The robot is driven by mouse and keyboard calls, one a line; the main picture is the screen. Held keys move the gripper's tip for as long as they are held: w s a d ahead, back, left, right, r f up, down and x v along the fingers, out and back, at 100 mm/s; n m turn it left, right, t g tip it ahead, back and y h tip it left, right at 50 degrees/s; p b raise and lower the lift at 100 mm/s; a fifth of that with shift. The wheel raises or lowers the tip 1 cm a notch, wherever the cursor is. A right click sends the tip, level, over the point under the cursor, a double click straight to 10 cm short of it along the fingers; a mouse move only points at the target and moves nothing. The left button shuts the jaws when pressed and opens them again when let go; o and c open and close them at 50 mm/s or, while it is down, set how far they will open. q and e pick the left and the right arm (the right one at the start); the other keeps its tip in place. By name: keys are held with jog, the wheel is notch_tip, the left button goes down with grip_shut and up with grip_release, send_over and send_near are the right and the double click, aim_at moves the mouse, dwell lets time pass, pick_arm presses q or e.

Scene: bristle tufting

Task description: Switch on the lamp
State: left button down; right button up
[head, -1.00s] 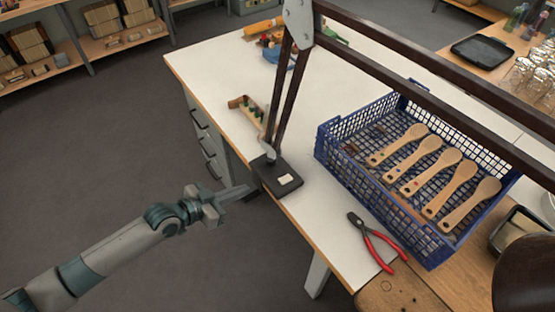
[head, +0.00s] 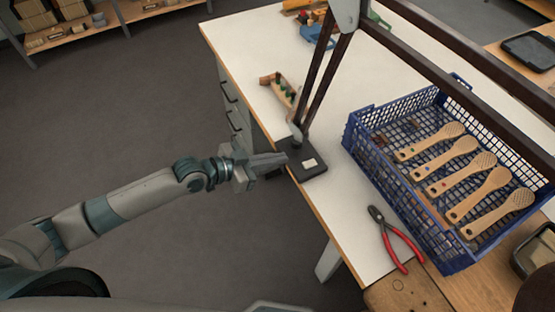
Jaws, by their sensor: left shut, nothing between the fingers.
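The desk lamp has a dark square base (head: 316,173) at the left edge of the white worktop, with a pale switch plate (head: 310,163) on top. Its dark double-bar arm (head: 318,75) rises from the base and runs across to the upper right. Part of a dark round shade (head: 538,292) shows at the lower right corner. I cannot tell whether the lamp is lit. My left gripper (head: 282,159) is shut and empty, its tips at the base's left side, short of the switch plate. I cannot tell whether they touch the base. My right gripper is not in view.
A blue crate (head: 398,205) with several wooden brush bodies stands right of the base. Red-handled pliers (head: 400,245) lie in front of the crate. A small wooden holder (head: 279,86) with green items is behind the base. Open floor lies left of the worktop.

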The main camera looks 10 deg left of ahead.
pick_arm(q)
jog(key=b, duration=0.3)
send_over(297, 170)
jog(key=f, duration=0.3)
jog(key=shift+w+d+f, duration=0.2)
jog(key=shift+w+d, duration=0.05)
jog(key=shift+d, duration=0.15)
jog(key=shift+a+f+b, duration=0.1)
jog(key=shift+f+b, duration=0.25)
jog(key=shift+f, duration=0.35)
jog(key=shift+s+a+f+b, duration=0.1)
jog(key=shift+f+b, duration=0.35)
jog(key=shift+f, duration=0.15)
jog(key=shift+s+a+f+b, duration=0.1)
jog(key=shift+f+b, duration=0.35)
jog(key=shift+f, duration=0.1)
jog(key=shift+f+b, duration=0.25)
jog(key=shift+b, duration=0.05)
jog(key=shift+a+f, duration=0.1)
jog(key=shift+f, duration=0.05)
jog(key=shift+s, duration=0.1)
jog(key=shift+r, duration=0.2)
